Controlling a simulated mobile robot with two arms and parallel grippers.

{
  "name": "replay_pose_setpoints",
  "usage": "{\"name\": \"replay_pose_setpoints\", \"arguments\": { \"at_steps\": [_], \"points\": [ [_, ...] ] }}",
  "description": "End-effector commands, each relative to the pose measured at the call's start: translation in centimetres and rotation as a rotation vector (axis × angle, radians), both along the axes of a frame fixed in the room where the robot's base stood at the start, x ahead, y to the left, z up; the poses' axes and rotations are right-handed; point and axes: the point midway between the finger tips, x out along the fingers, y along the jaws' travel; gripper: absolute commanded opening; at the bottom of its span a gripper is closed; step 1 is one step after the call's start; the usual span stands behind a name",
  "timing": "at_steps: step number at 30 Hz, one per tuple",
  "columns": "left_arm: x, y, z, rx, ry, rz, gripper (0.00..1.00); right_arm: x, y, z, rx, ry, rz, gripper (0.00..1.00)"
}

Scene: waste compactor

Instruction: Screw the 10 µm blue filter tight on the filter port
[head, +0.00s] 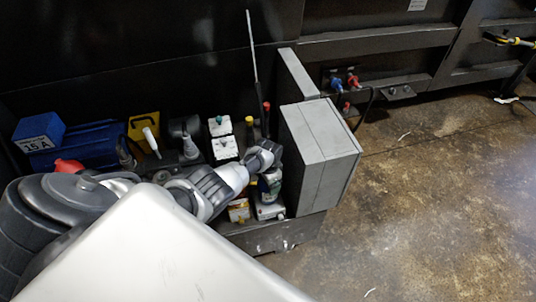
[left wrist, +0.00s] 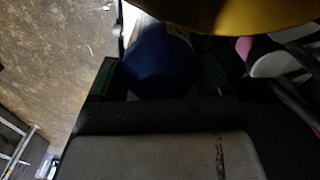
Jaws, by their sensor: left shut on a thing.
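In the left wrist view a dark blue rounded filter (left wrist: 160,68) sits between the two fingers of my left gripper (left wrist: 162,82). The gripper is shut on it. In the head view my left gripper (head: 266,163) reaches in from the left, over the right end of the equipment tray and close to the grey case. A dark container with a pale label (head: 270,184) shows just below the gripper; I cannot tell whether it is the held filter. I cannot make out the filter port or any contact with it. My right gripper is not in view.
A grey case (head: 325,155) stands right of the gripper. The tray holds a blue box marked 15 A (head: 39,133), a yellow holder (head: 143,126) and white boxes (head: 221,127). Red and blue connectors (head: 345,82) are on the wall. The floor (head: 440,190) at right is mostly clear.

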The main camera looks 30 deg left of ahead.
Motion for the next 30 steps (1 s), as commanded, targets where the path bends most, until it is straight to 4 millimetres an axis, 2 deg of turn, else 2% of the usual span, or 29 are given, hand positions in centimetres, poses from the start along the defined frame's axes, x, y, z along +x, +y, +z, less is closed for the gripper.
{"name": "replay_pose_setpoints", "arguments": {
  "at_steps": [8,16,21,22,26,30],
  "points": [
    [0.02,0.17,-0.07,0.004,-0.001,-0.356,0.5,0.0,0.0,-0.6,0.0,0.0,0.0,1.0],
    [0.04,0.11,-0.03,0.003,-0.001,-0.507,0.5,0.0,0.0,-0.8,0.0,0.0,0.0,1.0],
    [0.04,0.1,0.02,0.003,-0.001,-0.517,0.5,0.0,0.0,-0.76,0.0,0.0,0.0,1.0],
    [0.04,0.1,0.02,0.003,-0.001,-0.516,0.8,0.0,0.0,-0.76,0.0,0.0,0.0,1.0],
    [0.02,0.09,0.0,0.002,-0.001,-0.515,1.0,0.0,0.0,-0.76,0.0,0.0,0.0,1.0],
    [0.01,0.06,-0.01,0.001,-0.001,-0.514,1.0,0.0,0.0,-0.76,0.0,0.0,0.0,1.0]
  ]
}}
